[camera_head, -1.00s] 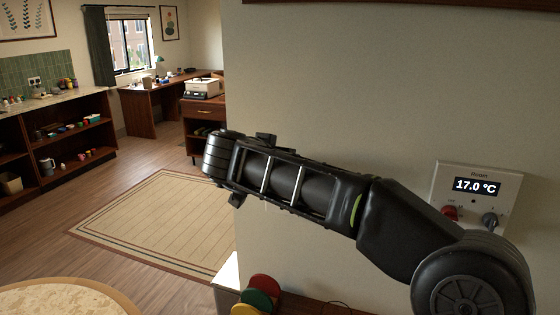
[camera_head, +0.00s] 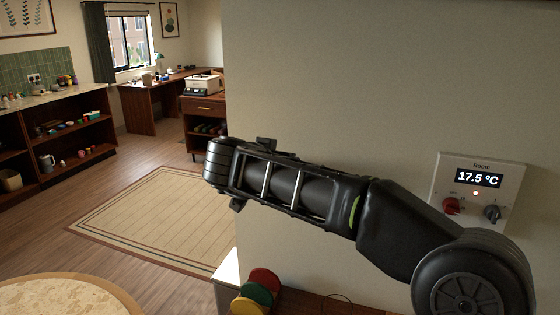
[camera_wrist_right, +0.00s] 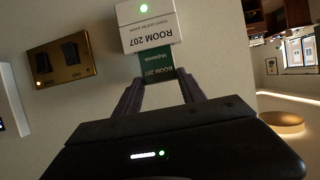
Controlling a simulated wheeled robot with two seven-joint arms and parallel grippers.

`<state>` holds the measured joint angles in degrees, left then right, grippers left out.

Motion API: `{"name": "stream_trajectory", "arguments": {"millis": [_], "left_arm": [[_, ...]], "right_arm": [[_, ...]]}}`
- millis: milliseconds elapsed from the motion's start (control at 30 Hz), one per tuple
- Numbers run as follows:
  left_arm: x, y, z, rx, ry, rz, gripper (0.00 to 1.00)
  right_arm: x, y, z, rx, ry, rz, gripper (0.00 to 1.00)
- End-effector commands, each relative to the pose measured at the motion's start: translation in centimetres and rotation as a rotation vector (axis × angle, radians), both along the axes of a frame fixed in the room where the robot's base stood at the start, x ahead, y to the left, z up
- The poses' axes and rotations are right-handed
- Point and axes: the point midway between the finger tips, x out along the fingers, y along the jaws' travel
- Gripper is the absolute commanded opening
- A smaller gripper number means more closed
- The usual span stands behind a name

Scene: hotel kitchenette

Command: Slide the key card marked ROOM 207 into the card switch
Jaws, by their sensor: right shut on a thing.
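The card switch (camera_wrist_right: 150,28) is a white box on the wall, upside down in the right wrist view, with ROOM 207 printed on it and a lit green light. A green key card (camera_wrist_right: 163,66), also marked ROOM 207, meets the edge of the switch; its far end is hidden and appears to be inside the slot. My right gripper (camera_wrist_right: 163,86) is shut on the card's near end. In the head view my right arm reaches left across the wall; the card and switch do not show there. My left gripper is not in view.
A brass plate (camera_wrist_right: 61,62) with two dark switches is beside the card switch. A white thermostat (camera_head: 478,190) reads 17.5 °C on the wall. Red, green and yellow round items (camera_head: 259,289) are on a low surface below my arm. A rug (camera_head: 155,220) lies on open floor.

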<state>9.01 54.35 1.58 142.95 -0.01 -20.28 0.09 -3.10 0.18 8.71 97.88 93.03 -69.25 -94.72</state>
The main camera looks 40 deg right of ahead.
Motion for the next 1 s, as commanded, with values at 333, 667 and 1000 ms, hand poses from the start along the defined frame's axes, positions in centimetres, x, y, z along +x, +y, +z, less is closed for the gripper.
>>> {"name": "stream_trajectory", "arguments": {"millis": [333,667,1000], "left_arm": [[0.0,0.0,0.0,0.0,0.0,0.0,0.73],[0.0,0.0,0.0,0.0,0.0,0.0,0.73],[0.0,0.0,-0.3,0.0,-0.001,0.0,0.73]], "right_arm": [[0.0,0.0,0.0,0.0,0.0,0.0,0.64],[0.0,0.0,0.0,0.0,0.0,0.0,0.73],[-1.6,2.5,1.2,0.0,-0.003,0.003,0.73]]}}
